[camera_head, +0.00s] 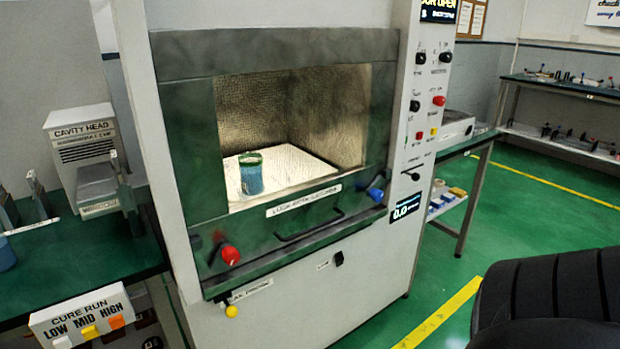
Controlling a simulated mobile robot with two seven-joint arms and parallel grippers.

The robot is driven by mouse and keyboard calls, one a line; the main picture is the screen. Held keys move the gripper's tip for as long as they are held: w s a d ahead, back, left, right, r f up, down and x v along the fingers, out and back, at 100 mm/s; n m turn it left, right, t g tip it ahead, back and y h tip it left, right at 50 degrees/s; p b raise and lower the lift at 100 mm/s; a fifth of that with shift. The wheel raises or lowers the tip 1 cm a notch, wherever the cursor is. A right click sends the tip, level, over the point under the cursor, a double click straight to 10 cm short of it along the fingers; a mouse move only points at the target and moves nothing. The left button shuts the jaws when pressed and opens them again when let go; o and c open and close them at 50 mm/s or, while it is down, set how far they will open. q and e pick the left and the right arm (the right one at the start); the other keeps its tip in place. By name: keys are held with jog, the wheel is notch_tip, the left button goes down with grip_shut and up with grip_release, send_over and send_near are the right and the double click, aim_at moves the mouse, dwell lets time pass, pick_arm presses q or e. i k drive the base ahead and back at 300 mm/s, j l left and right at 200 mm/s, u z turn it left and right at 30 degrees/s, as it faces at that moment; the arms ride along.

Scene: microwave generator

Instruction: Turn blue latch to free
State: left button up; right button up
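The blue latch (376,194) is a small blue knob at the lower right of the dark green front of the large microwave machine (189,130). It sits beside the right end of the label strip under the chamber opening. Its exact turn angle is too small to tell. A red latch knob (230,255) sits at the lower left of the same front. A dark handle (308,226) lies between the two knobs. Neither of my grippers is in view, and nothing touches the blue latch.
A blue jar (251,177) stands inside the lit chamber. A control column (420,110) with buttons rises at the right, with a screen partly reading "OPEN". A bench (75,265) stands at left. A black ribbed part fills the lower right corner. Green floor is clear at right.

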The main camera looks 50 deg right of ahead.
aim_at(374, 191)
jog(key=k+z, duration=0.15)
jog(key=z, duration=1.8)
